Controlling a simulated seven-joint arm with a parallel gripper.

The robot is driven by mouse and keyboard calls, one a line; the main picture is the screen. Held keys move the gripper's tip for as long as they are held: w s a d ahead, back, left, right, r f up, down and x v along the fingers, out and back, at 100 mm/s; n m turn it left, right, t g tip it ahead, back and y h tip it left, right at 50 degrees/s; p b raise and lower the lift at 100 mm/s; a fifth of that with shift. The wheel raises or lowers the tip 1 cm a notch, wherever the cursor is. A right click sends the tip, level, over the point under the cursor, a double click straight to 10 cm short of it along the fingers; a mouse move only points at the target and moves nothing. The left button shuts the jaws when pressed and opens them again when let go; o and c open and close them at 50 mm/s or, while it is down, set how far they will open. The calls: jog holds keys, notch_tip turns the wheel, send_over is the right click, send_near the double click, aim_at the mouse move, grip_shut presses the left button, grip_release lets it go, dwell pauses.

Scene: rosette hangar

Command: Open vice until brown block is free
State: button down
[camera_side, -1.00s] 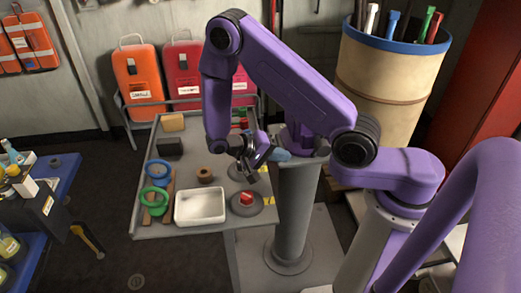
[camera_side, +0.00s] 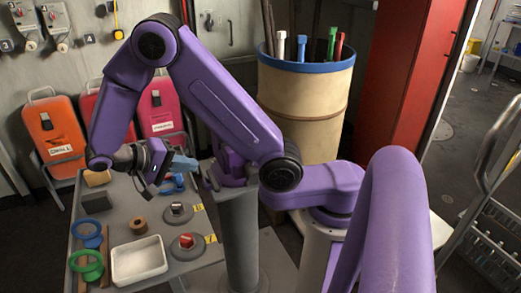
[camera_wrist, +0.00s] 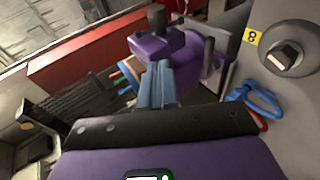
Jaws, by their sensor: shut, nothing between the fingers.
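A purple vice (camera_side: 232,168) appears to stand on a grey column beside the worktable. In the wrist view the vice (camera_wrist: 178,48) shows its purple body, a dark knob on top and an upright dark bar. My gripper (camera_side: 186,163) has blue fingers, shut with nothing between them, at the vice's left side in the side view. In the wrist view my gripper (camera_wrist: 157,72) points at the vice body and overlaps it; I cannot tell whether they touch. I cannot make out a brown block in the vice; its jaws are largely hidden.
The grey table holds a white tray (camera_side: 138,260), a brown ring (camera_side: 138,225), a tan block (camera_side: 97,178), a dark block (camera_side: 96,202) and a red-topped dial (camera_side: 187,243). A blue-handled tool (camera_wrist: 262,100) lies near another dial (camera_wrist: 288,50). A barrel (camera_side: 305,105) stands behind.

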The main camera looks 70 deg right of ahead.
notch_tip(320, 180, up, 10)
jog(key=m+y, duration=0.2)
jog(key=y, duration=1.1)
send_over(252, 173)
jog(key=w+d, duration=0.2)
jog(key=w, duration=0.1)
jog(key=f, duration=0.1)
jog(key=s+d+r+m+t, duration=0.1)
jog(key=s+d+m+t, duration=0.1)
jog(key=s+d+t, duration=0.9)
jog(key=a+x, duration=0.3)
jog(key=x, duration=1.3)
jog(key=shift+r+g, duration=0.2)
jog(key=shift+g, duration=0.2)
jog(key=shift+w+a+r+g+h, duration=0.3)
jog(key=shift+a+g+h, duration=0.1)
jog(key=shift+g+h, duration=0.25)
